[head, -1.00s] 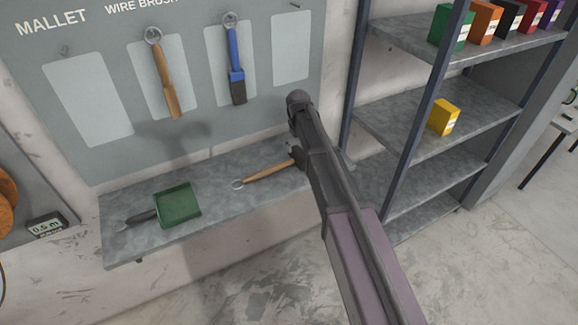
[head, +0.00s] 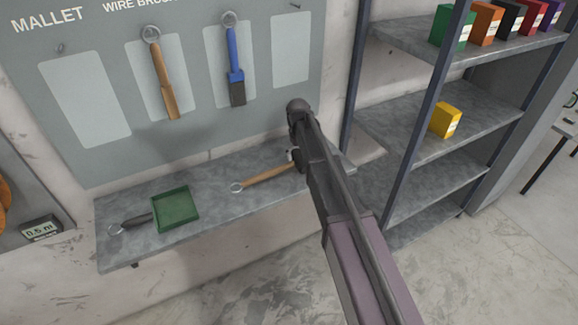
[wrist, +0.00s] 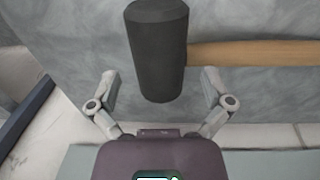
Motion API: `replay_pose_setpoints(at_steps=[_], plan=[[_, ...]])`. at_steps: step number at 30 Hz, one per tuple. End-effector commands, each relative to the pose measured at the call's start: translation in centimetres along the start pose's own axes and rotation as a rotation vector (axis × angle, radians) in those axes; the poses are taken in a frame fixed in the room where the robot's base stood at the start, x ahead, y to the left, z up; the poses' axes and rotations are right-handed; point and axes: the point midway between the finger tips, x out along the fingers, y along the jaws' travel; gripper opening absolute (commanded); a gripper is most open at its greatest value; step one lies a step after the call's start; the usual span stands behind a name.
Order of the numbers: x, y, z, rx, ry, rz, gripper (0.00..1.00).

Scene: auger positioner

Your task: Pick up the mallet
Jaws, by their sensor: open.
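The mallet lies on the grey wall shelf. In the head view its wooden handle (head: 266,177), with a ring at the left end, sticks out to the left of my arm, which hides its head. In the wrist view the dark cylindrical head (wrist: 158,52) is near the middle and the handle (wrist: 255,53) runs off to the right. My gripper (wrist: 160,88) is open, with one finger on each side of the lower part of the head. I see gaps between the fingers and the head. In the head view the gripper is mostly hidden by my arm.
A green dustpan (head: 176,209) lies on the left of the wall shelf (head: 226,198). A wooden-handled tool (head: 165,80) and a blue brush (head: 235,65) hang on the board above. A shelving rack (head: 437,90) with several boxes stands right of my arm.

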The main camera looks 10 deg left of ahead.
Motion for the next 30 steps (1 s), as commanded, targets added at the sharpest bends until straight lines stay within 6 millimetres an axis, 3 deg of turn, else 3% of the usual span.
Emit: replay_pose_setpoints(at_steps=[30], plan=[[0.5,-0.1,-0.02,-0.001,0.0,0.0,1.0]])
